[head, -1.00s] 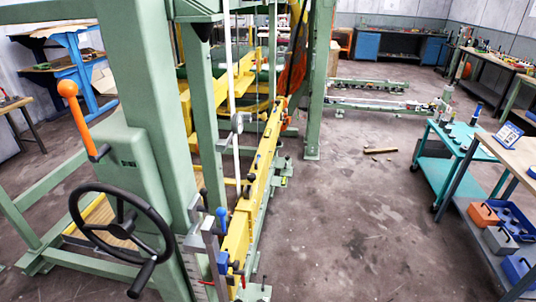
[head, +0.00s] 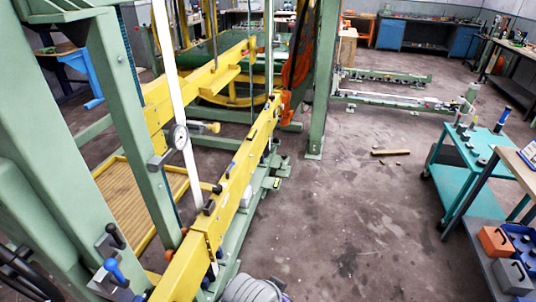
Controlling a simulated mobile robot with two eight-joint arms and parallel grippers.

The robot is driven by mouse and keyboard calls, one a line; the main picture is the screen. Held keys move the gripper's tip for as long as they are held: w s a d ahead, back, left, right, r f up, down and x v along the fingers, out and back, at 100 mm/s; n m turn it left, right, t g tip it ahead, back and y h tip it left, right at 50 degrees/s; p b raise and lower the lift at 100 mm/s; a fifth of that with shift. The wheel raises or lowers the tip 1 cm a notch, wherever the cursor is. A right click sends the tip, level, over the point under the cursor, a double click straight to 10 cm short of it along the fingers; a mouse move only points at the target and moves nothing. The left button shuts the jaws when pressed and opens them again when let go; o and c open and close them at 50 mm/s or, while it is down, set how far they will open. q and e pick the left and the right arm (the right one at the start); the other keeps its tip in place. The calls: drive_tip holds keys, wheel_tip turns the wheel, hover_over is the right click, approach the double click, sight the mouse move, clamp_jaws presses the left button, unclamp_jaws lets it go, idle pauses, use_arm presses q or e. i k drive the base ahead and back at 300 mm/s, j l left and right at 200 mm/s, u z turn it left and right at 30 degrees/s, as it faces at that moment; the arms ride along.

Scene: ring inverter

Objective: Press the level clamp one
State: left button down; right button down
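Which part is level clamp one, I cannot tell. A blue-handled lever (head: 115,271) and a black-handled lever (head: 116,236) sit on metal blocks at the green frame, lower left in the head view. Small black knobs and a dark block (head: 209,207) sit along the long yellow beam (head: 235,184). A grey ribbed part, apparently of my own arm, shows at the bottom edge. Neither gripper's fingers are in view.
Green posts (head: 120,130) and the yellow beam fill the left half. A teal cart (head: 475,160) stands at right.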

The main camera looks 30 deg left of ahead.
sight(233, 162)
drive_tip(key=i+u, duration=0.2)
drive_tip(key=i, duration=0.3)
drive_tip(key=i+l+u, duration=0.15)
drive_tip(key=i, duration=0.3)
drive_tip(key=i+l+u, duration=0.2)
drive_tip(key=i, duration=0.25)
drive_tip(key=i+j+u, duration=0.15)
drive_tip(key=i+u, duration=0.55)
drive_tip(key=i+l+u, duration=0.1)
drive_tip(key=i+u, duration=0.25)
drive_tip(key=i, duration=0.15)
drive_tip(key=i+j+u, duration=0.4)
drive_tip(key=i, duration=0.15)
